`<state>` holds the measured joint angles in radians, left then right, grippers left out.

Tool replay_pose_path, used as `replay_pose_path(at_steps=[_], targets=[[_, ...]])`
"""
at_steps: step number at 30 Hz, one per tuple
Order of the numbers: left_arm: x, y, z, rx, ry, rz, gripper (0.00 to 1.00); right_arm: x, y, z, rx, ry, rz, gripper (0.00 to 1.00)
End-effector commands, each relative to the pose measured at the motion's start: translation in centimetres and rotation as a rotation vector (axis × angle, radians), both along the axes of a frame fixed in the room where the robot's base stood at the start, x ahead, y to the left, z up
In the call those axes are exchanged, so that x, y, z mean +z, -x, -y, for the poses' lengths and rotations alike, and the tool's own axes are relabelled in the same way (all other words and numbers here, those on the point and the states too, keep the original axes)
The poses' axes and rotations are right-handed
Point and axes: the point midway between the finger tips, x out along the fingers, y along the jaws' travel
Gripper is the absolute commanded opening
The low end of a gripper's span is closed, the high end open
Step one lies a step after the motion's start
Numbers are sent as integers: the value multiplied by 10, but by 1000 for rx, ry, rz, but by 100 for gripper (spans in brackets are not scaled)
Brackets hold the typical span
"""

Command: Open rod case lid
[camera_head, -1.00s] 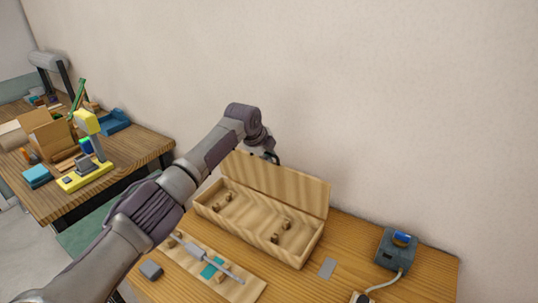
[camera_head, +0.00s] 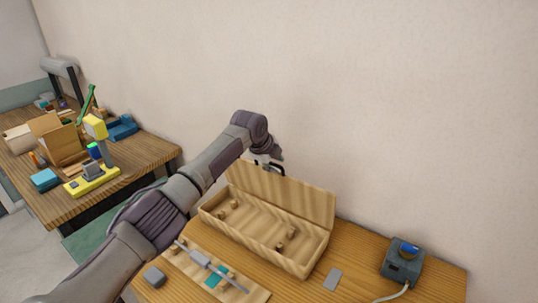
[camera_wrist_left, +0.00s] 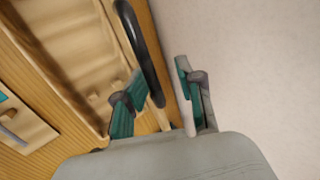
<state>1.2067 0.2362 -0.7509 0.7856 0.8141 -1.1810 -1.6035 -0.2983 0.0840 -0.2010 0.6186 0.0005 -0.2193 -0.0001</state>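The wooden rod case (camera_head: 290,262) stands open on the near workbench. Its lid (camera_head: 285,194) is raised upright along the back, and small wooden supports show inside. A black curved handle (camera_wrist_left: 142,50) is on the lid; part of it also shows above the lid's top edge in the head view (camera_head: 277,168). My left gripper (camera_head: 266,164) is at the handle behind the lid's top edge. In the left wrist view its two teal-padded fingers (camera_wrist_left: 160,100) are spread apart, with the handle between them, nearer the left finger. My right gripper is out of view.
In front of the case lies a wooden board (camera_head: 255,292) with a rod across it. A grey block (camera_head: 154,277), a flat grey plate (camera_head: 333,279) and a corded device (camera_head: 402,259) are also on the bench. A wall is close behind. A cluttered second table (camera_head: 150,160) stands left.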

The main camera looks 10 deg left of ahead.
Motion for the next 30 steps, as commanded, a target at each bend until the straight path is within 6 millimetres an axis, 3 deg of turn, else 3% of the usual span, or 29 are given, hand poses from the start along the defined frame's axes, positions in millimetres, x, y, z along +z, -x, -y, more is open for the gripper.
replay_pose_path(at_steps=[16, 21, 30], targets=[[83, 51, -19, 1, 1, 4, 37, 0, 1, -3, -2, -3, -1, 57], [94, 59, -22, 1, -1, 2, 37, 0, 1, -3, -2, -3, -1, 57], [95, 60, -22, 1, 0, 2, 37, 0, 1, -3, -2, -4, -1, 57]])
